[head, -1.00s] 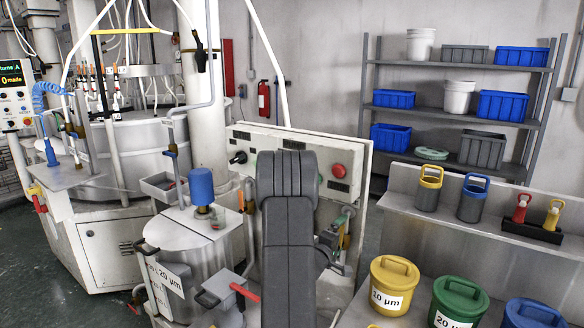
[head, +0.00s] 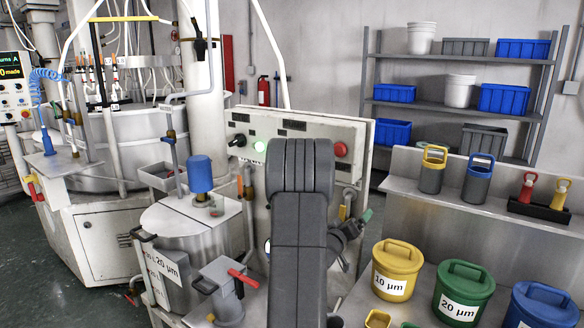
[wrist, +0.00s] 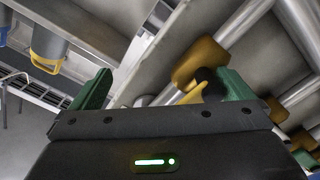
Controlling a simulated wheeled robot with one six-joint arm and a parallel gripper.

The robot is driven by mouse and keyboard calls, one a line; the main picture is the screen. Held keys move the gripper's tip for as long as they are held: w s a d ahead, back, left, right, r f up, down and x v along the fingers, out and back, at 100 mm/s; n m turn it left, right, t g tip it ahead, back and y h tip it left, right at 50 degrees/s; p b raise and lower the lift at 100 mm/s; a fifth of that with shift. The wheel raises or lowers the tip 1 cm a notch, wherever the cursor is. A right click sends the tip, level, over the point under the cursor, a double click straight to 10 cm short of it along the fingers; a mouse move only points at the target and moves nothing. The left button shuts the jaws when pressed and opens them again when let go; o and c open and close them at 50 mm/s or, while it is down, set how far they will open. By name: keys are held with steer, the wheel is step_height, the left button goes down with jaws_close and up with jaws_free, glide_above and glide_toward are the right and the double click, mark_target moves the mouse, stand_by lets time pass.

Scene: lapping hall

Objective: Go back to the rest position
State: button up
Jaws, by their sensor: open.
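My gripper (wrist: 166,92) shows in the wrist view with two green fingers spread apart and nothing held between them. Beyond the fingers are orange-brown fittings on metal pipes, and a yellow part lies close to the right finger; I cannot tell whether they touch. In the head view my arm stands upright in front of the control panel (head: 240,122) and hides part of it. The gripper itself is mostly hidden there behind my arm, with a green fingertip at its right side.
Yellow (head: 395,272), green (head: 461,297) and blue (head: 541,308) lidded buckets stand at the lower right. A steel ledge (head: 400,189) above them holds handled cups. A tank with a blue motor (head: 200,174) stands left of my arm. Shelves (head: 455,106) with bins are at the back.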

steer(key=f+m+b, duration=0.1)
steer(key=m+b, duration=0.1)
steer(key=f+m+b, duration=0.1)
steer(key=m+b, duration=0.1)
steer(key=m, duration=0.1)
steer(key=d+m+b, duration=0.1)
steer(key=m+b, duration=0.1)
steer(key=m, duration=0.1)
steer(key=shift+s+f+b, duration=0.35)
steer(key=shift+f+b, duration=0.05)
steer(key=shift+a+r, duration=0.1)
